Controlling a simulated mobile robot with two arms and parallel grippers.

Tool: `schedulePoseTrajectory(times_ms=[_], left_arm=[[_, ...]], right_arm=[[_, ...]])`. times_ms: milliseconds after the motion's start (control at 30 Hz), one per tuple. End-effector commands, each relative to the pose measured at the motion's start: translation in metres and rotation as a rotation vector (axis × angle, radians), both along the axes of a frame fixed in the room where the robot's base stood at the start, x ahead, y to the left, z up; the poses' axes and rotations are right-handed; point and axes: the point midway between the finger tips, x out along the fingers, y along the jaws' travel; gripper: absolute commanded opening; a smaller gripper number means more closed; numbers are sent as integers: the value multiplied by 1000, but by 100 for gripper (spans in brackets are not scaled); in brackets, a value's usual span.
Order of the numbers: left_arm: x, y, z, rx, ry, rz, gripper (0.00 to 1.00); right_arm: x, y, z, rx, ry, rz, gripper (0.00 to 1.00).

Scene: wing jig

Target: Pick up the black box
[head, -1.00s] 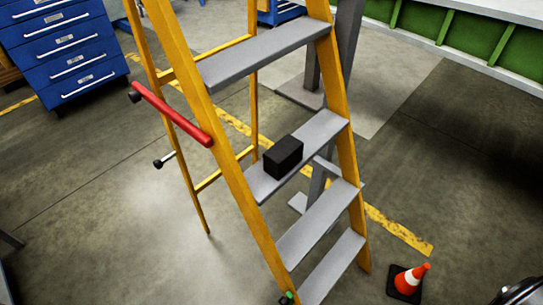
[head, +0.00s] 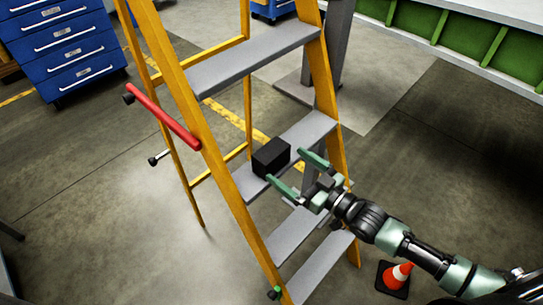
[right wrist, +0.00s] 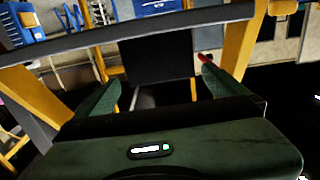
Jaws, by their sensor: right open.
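The black box (head: 271,156) sits on a grey step of the yellow ladder (head: 187,95) in the head view. My right gripper (head: 298,172) is open, its two green fingers pointing at the box from the right. The near finger's tip is close to the box's lower right side; I cannot tell whether it touches. In the right wrist view the dark box (right wrist: 158,58) shows ahead, between the open fingers, with nothing held. My left gripper is not in view.
A red bar (head: 163,116) sticks out from the ladder's left side. Other grey steps (head: 255,58) lie above and below the box. An orange cone (head: 396,276) stands on the floor under my right arm. A blue drawer cabinet (head: 68,45) stands at the back left.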

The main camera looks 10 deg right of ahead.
Motion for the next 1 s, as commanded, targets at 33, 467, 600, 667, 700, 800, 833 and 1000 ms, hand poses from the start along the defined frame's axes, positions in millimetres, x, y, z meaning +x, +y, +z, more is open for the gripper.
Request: schedulePoseTrajectory(times_ms=[33,467,600,667,700,800,833,1000], left_arm=[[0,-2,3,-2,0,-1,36],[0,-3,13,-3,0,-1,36],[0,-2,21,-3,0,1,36],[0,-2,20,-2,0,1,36],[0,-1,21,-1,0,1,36],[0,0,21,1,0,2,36],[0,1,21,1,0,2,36],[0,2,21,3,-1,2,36]], right_arm=[[10,6,3,2,-2,-1,100],[50,33,1,-2,1,-3,100],[68,46,3,-2,1,-2,100],[75,50,1,-3,1,-3,100],[78,53,1,-2,1,-3,100],[83,56,0,-3,1,-3,100],[83,56,0,-4,2,-3,100],[83,56,-1,-4,2,-3,100]])
